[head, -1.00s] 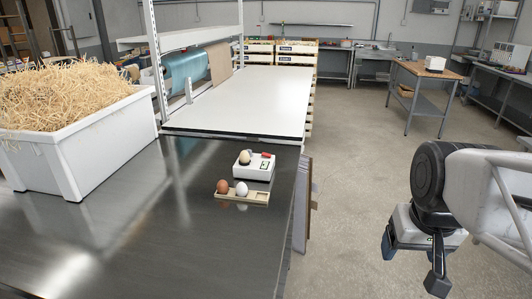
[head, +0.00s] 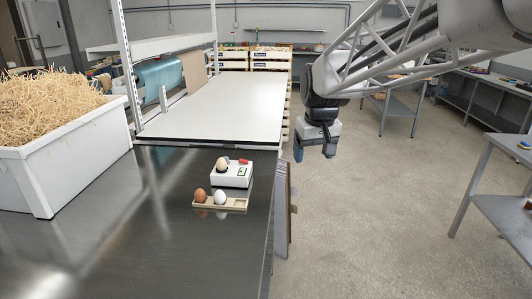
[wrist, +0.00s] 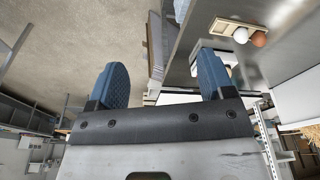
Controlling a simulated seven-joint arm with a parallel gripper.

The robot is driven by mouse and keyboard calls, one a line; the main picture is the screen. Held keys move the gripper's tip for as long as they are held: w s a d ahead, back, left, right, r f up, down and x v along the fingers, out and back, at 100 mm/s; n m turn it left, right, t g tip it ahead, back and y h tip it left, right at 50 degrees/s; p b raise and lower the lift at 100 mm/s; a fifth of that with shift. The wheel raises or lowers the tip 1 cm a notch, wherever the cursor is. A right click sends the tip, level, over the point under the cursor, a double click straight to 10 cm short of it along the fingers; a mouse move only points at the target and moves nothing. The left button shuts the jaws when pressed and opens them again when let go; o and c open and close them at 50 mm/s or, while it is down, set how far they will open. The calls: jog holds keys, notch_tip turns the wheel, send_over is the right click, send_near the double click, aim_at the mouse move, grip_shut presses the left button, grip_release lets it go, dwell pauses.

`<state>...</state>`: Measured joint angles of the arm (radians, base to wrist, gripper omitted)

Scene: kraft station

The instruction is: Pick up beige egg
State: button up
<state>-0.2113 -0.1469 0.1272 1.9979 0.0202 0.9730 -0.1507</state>
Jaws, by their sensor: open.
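The beige egg (head: 222,163) sits on top of a small white device (head: 232,176) on the dark metal table. A brown egg (head: 200,195) and a white egg (head: 220,197) rest in a shallow beige tray (head: 237,204) in front of it. My gripper (head: 314,153) is open and empty, in the air past the table's right edge, right of the eggs. In the wrist view, the two blue fingers of my gripper (wrist: 162,82) are wide apart. The tray (wrist: 222,26) with the white egg (wrist: 241,35) and brown egg (wrist: 259,38) shows at upper right. The beige egg is not clearly visible there.
A white bin (head: 60,178) full of straw stands on the table's left. A white-topped bench (head: 205,105) lies behind the metal table (head: 150,250). The table around the tray is largely clear.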

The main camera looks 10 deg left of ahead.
jog(key=w+a+f+n, duration=0.1)
jog(key=w+a, duration=0.6)
jog(key=w, duration=0.2)
jog(key=n+g, duration=0.1)
jog(key=n, duration=0.3)
send_over(221, 161)
jog(key=d, duration=0.1)
jog(key=shift+y, duration=0.3)
notch_tip(221, 161, down, 11)
jog(key=shift+f, duration=0.1)
jog(key=shift+w+a+f, duration=0.1)
jog(key=shift+a+f, duration=0.05)
jog(key=shift+a, duration=0.1)
jog(key=shift+f, duration=0.1)
jog(key=shift+w+a+f, duration=0.1)
jog(key=shift+a+f, duration=0.05)
jog(key=shift+f, duration=1.05)
jog(key=shift+f, duration=0.1)
jog(key=shift+w+a+f, duration=0.1)
jog(key=shift+w+f, duration=0.05)
jog(key=shift+f, duration=1.1)
jog(key=shift+w+a+f, duration=0.1)
jog(key=shift+w+f, duration=0.05)
jog(key=shift+f, duration=1.05)
